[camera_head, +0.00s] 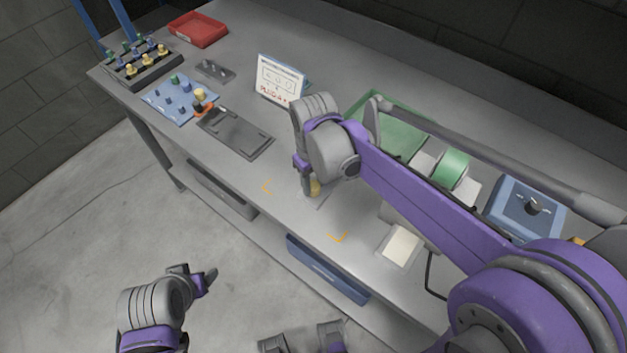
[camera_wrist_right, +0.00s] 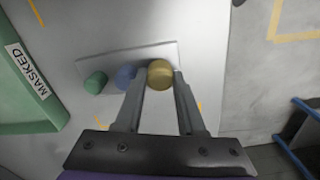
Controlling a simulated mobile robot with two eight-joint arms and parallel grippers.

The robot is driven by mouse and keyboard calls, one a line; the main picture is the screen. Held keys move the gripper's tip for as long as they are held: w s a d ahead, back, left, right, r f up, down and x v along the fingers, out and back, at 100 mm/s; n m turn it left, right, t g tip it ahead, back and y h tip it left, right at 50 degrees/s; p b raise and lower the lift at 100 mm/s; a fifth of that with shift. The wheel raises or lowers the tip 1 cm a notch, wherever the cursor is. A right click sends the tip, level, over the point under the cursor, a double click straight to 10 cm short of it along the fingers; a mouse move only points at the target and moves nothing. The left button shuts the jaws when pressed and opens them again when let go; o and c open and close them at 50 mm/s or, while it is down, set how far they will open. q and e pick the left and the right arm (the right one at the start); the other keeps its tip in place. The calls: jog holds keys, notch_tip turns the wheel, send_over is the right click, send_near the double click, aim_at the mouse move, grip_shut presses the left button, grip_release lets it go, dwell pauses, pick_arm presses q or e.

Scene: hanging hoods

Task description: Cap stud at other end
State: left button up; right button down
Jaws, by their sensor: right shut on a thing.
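My right gripper (camera_head: 310,190) reaches down over the front of the bench. It is shut on a yellow cap (camera_head: 316,188), which also shows between the fingers in the right wrist view (camera_wrist_right: 160,74). There, a blue cap (camera_wrist_right: 126,77) and a green cap (camera_wrist_right: 95,82) stand in a row left of it, along a pale plate (camera_wrist_right: 110,66). The yellow cap is at the row's right end; the fingers hide whether it is seated on a stud. My left gripper (camera_head: 205,281) is low at the left, off the bench, its jaw opening unclear.
A rack of coloured caps (camera_head: 150,75), a blue studded board (camera_head: 158,106), a dark tray (camera_head: 235,133) and a red bin (camera_head: 198,28) are at the left. A printed card (camera_head: 280,80) stands behind my gripper. A green tray (camera_head: 395,110) and blue box (camera_head: 525,205) are right.

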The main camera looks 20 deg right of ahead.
jog(key=shift+f, duration=0.45)
dwell(0.3)
jog(key=shift+c, duration=2.1)
grip_release()
jog(key=shift+r, duration=0.1)
notch_tip(320, 180, up, 11)
jog(key=s+d+f+m+t+p, duration=0.1)
jog(key=s+d+f, duration=0.1)
jog(key=s+f, duration=0.1)
jog(key=s+d+f+m+t+p, duration=0.1)
jog(key=s+d+f+m+t, duration=0.1)
jog(key=s, duration=0.4)
jog(key=s+d+f+m+t+p, duration=0.1)
jog(key=s+d+f+t, duration=0.1)
jog(key=s, duration=0.3)
jog(key=shift+d+f+m, duration=0.3)
jog(key=shift+f, duration=0.6)
